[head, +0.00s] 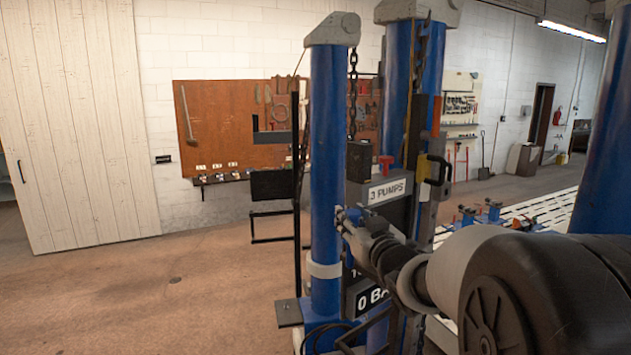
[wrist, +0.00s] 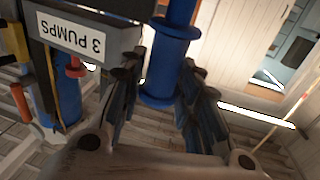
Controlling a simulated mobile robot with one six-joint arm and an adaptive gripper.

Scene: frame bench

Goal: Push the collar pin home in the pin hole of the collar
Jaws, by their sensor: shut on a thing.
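My gripper (head: 350,218) is at the near blue post (head: 326,140) in the head view, reaching in from the right. In the wrist view my gripper (wrist: 158,92) has its dark fingers on both sides of a blue flanged piece, which looks like the collar pin (wrist: 164,62); they are shut on it. The pin's far part runs out at the top of the wrist view. The collar and its pin hole cannot be made out clearly, so I cannot tell how deep the pin sits. A pale band (head: 324,270) circles the post below my gripper.
A dark panel with a "3 PUMPS" sign (head: 387,191) stands just right of the post; the sign also shows upside down in the wrist view (wrist: 69,38). A second blue post (head: 396,85) and a hanging chain (head: 352,95) are close by. Open floor (head: 150,290) lies left.

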